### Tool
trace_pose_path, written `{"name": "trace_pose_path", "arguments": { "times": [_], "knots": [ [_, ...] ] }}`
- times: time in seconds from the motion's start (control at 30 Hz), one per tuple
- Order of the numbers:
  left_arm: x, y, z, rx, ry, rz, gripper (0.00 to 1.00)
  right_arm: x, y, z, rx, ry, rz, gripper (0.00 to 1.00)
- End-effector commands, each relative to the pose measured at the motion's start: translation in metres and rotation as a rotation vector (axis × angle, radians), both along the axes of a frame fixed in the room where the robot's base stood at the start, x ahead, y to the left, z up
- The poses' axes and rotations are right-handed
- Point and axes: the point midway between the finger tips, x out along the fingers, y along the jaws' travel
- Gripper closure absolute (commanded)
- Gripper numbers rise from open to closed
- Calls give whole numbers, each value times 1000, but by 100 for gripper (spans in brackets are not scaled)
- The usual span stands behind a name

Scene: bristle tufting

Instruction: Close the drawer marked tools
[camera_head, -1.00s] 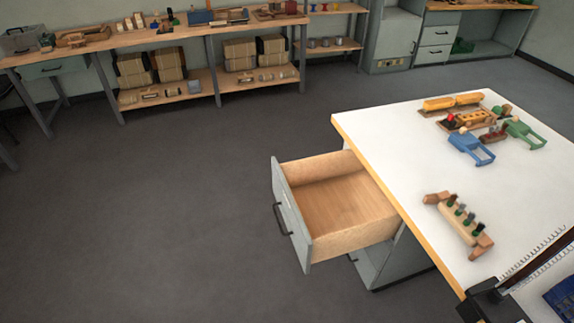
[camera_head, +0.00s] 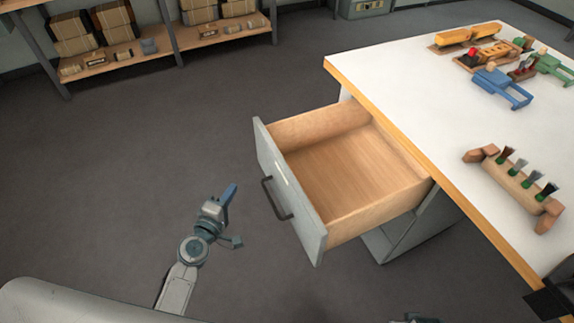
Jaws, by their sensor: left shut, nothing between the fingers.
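The open drawer (camera_head: 292,190) sticks out far from the cabinet under the white-topped table. It has a grey front, a dark bar handle, a small pale label strip too small to read, and an empty wooden inside. My left gripper (camera_head: 230,193) is shut and empty.
The white table (camera_head: 420,90) has a wooden edge and carries a wooden block with brushes (camera_head: 515,187), a blue item (camera_head: 502,87) and other small things. Grey floor (camera_head: 150,150) is clear left of the drawer. A shelf bench with boxes stands behind.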

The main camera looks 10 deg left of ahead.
Motion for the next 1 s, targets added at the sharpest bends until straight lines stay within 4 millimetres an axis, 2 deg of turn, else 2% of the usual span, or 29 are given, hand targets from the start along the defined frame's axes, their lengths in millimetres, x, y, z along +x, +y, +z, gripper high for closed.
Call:
{"name": "trace_pose_path", "arguments": {
  "times": [0.1, 0.23, 0.37, 0.6, 0.73, 1.0],
  "knots": [
    [2, -3, 24, -75, -58, -2, 100, 1, 2, 9, 0, -7, 3, 40],
    [9, -5, 35, -102, -74, -3, 100, 0, 2, 11, 0, -2, 1, 40],
    [27, -8, 37, -102, -73, -4, 100, -3, 1, -1, 1, 9, -1, 40],
    [77, -18, 37, -100, -72, -4, 100, -10, -1, -28, 2, 27, -6, 40],
    [102, -23, 36, -101, -72, -4, 100, -13, -2, -36, 3, 32, -6, 40],
    [120, -52, 34, -99, -70, -4, 100, -18, -3, -50, 4, 42, -8, 40]
  ]
}}
